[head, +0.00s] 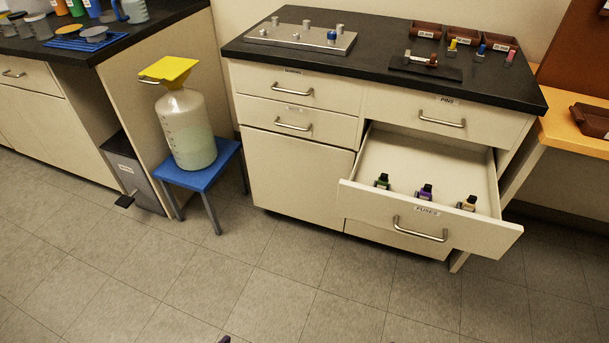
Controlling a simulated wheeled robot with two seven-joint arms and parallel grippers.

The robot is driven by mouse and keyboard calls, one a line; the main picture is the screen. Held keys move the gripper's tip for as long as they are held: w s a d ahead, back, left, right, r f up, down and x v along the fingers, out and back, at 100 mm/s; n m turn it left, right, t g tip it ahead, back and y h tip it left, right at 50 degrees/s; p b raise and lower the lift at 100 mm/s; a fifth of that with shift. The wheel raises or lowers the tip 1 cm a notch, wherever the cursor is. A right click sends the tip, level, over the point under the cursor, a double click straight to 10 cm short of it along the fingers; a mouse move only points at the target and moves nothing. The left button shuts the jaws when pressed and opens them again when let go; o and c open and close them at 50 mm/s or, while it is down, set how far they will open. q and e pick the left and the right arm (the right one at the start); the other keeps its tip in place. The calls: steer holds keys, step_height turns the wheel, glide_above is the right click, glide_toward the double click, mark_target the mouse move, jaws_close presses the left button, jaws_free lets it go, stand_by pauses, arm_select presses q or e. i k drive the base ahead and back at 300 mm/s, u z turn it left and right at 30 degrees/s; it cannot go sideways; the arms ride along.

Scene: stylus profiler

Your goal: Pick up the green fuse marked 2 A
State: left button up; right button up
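The drawer (485,228) labelled FUSES stands open in the cabinet. Three small dark fuses stand in a row inside it, near its front wall. The green fuse (383,181) is the leftmost. A purple fuse (425,192) is in the middle and a tan fuse (468,203) is at the right. The ratings on them are too small to read. Neither gripper can be made out. A small dark tip shows at the bottom edge, too little to identify.
The black counter (370,75) above carries a metal plate (301,37) with knobs, small brown bins (463,36) and coloured pins. A large jug (187,130) with a yellow funnel (168,69) stands on a blue stool (205,173). The floor (300,285) in front is clear.

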mark_target(383, 181)
steer(key=u, duration=1.15)
steer(key=i, duration=2.1)
steer(key=z, duration=2.1)
